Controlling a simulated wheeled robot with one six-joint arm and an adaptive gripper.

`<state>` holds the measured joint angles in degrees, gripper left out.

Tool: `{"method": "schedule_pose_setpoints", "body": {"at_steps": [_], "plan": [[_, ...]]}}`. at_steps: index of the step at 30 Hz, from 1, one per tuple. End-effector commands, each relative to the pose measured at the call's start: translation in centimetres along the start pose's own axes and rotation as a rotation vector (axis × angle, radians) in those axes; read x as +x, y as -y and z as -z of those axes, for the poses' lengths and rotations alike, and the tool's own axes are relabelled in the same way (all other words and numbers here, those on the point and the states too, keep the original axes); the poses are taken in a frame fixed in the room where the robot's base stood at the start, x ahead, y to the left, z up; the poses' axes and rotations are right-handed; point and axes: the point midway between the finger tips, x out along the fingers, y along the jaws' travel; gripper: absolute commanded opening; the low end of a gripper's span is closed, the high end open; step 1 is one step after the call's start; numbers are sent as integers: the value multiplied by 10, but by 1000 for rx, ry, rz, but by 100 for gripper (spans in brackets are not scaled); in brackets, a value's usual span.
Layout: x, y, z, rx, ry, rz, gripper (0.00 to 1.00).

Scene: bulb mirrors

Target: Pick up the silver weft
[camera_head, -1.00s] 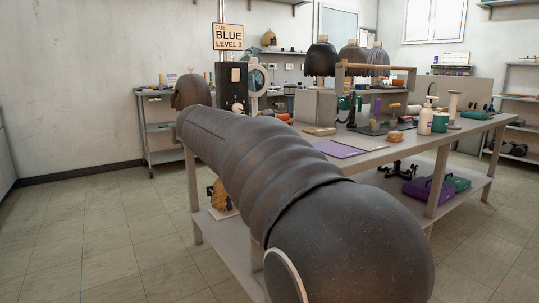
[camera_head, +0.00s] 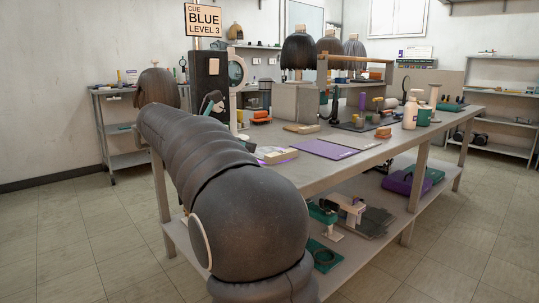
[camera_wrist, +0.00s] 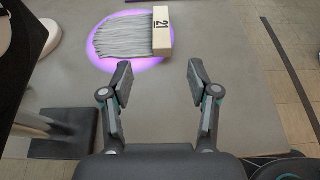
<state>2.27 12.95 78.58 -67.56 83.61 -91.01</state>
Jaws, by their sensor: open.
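The silver weft (camera_wrist: 122,38) lies on the grey tabletop in the wrist view. Its straight grey strands spread left from a cream block (camera_wrist: 162,31) marked 21. A purple glowing round patch (camera_wrist: 125,65) lies under and around it. My gripper (camera_wrist: 160,73) is open and empty, with its two fingers apart on the near side of the weft, not touching it. In the head view a cream block (camera_head: 281,156) shows beside a purple patch on the table, partly hidden by my arm, and the strands cannot be made out there.
A dark stand base (camera_wrist: 62,133) is left of my gripper in the wrist view. The table edge lies to the right.

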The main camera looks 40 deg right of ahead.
Motion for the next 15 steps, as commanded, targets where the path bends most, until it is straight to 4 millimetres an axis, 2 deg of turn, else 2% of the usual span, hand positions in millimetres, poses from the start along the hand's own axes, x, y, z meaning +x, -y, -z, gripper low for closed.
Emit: {"method": "schedule_pose_setpoints", "body": {"at_steps": [3, 9, 15], "plan": [[23, 0, 3, -1, 0, 0, 60], [54, -1, 3, -2, 0, -2, 60], [67, -1, 2, -2, 0, -3, 60]]}}
